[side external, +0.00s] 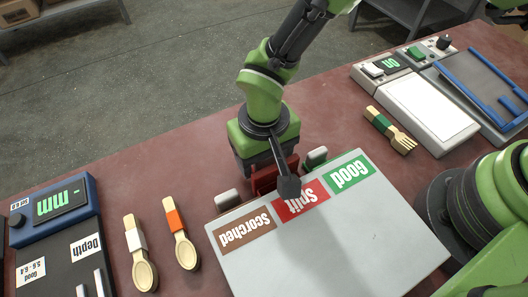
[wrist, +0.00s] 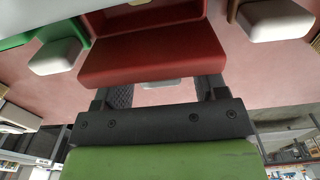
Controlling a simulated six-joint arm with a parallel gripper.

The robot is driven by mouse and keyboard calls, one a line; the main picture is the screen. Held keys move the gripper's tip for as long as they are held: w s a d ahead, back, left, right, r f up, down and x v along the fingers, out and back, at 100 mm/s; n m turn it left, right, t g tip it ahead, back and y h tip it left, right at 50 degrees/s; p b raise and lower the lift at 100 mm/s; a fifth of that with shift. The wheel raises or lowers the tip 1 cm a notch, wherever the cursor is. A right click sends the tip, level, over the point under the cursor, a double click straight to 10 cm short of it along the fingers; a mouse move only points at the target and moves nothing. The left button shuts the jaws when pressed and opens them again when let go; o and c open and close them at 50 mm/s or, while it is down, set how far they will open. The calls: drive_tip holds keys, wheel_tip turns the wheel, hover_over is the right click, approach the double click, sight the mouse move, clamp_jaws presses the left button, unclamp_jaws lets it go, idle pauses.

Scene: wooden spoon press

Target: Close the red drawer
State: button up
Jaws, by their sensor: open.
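The red drawer (side external: 265,183) juts out of the white-topped cabinet (side external: 330,243), below its "Split" label, and is largely hidden by my arm in the side view. In the wrist view the red drawer (wrist: 150,55) stands open, its front facing my gripper, with a bit of its pale handle showing below the front. My gripper (wrist: 165,92) is open, its two dark fingers apart on either side of that handle, close to the drawer front. I cannot tell whether they touch it. In the side view the fingertips are hidden.
The green drawer's pale handle (wrist: 55,57) and the brown drawer's pale handle (wrist: 275,20) flank the red drawer.

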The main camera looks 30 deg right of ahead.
sight(277, 167)
clamp_jaws()
drive_tip(key=shift+s, duration=2.1)
unclamp_jaws()
wheel_tip(277, 167, up, 10)
